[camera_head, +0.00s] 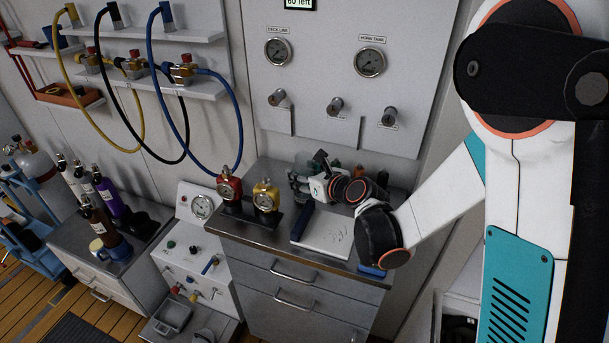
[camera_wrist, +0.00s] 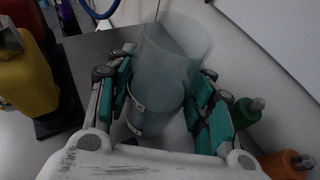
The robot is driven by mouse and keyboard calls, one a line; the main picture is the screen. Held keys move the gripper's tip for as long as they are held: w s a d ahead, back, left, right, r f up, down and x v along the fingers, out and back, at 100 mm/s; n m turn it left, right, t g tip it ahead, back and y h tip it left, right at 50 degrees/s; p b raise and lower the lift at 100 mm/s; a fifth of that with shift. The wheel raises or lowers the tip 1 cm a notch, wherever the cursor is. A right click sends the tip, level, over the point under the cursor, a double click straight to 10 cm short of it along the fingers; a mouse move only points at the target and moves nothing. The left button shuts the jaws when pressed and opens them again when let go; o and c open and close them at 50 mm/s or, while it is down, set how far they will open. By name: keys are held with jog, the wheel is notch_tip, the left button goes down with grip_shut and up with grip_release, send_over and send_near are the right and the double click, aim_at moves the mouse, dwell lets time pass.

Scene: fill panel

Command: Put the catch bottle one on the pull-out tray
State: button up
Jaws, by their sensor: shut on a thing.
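The catch bottle (camera_wrist: 172,62), a clear, bluish cylinder, stands between the two green-padded fingers of my gripper (camera_wrist: 163,100) in the wrist view. The fingers are shut on its sides. In the head view my gripper (camera_head: 312,182) is over the back of the steel-topped drawer cabinet, and the bottle there is small and mostly hidden by the gripper. I cannot tell whether its base touches the top. A low grey tray (camera_head: 160,330) juts out at the foot of the white gauge unit, at the bottom left; it looks like the pull-out tray.
Red (camera_head: 229,186) and yellow (camera_head: 265,197) gauge-topped regulators stand left of my gripper on the cabinet top (camera_head: 262,236). A white clipboard-like sheet (camera_head: 327,232) lies in front. Green (camera_wrist: 246,112) and orange (camera_wrist: 287,165) bottles are close on the right in the wrist view. Hoses hang behind.

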jog(key=o, duration=1.1)
jog(key=shift+c, duration=0.2)
jog(key=shift+r, duration=0.1)
jog(key=s+d+r+n+g+h+p, duration=0.1)
jog(key=s+d+r+n, duration=0.2)
jog(key=s+d+n, duration=0.2)
jog(key=s+d+r+n+g+h+p, duration=0.1)
jog(key=s+d+r+n, duration=0.3)
jog(key=s+n, duration=0.5)
jog(key=s+d+r+n+g+h+p, duration=0.1)
jog(key=s+d+r+n+h, duration=0.1)
jog(key=s+d+r+n, duration=0.2)
jog(key=s+d+n, duration=0.2)
jog(key=s+n, duration=0.1)
jog(key=s, duration=0.1)
jog(key=shift+s+h, duration=0.15)
jog(key=shift+h, duration=0.25)
jog(key=shift+o, duration=0.4)
jog(key=s+d+r+n+g+h, duration=0.1)
jog(key=s+d+n+h, duration=0.1)
jog(key=s+d+n, duration=0.3)
jog(key=s+n, duration=0.2)
jog(key=n, duration=0.1)
jog(key=shift+s+d+r+h, duration=0.15)
jog(key=shift+s+d+h, duration=0.15)
jog(key=shift+s, duration=0.1)
